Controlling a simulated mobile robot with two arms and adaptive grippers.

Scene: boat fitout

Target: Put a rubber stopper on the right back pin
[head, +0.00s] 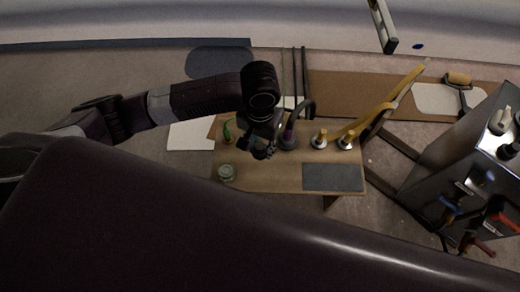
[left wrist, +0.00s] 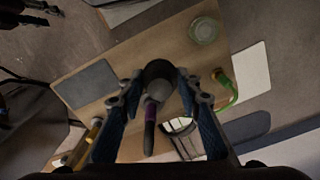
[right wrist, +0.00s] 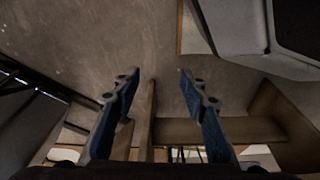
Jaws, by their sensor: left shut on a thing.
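My left gripper (head: 262,148) hangs over the wooden work board (head: 270,180). In the left wrist view its fingers (left wrist: 160,88) are shut on a dark round piece that looks like a rubber stopper (left wrist: 158,72). In the head view the gripper mostly hides this piece. A metal box (head: 455,170) stands at the far right. A pale pin-like fitting (head: 500,121) and a dark knob (head: 508,151) show on its top; I cannot tell which is the right back pin. My right gripper (right wrist: 155,88) is open and empty, and shows only in the right wrist view.
On the board are a glass jar (head: 227,172), a green-handled tool (head: 228,130), a purple-banded tool (head: 289,134), two yellow-topped pieces (head: 320,139) and a grey mat (head: 333,178). A paint roller (head: 460,82) lies behind. Coloured handles (head: 500,213) stick out from the box's front.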

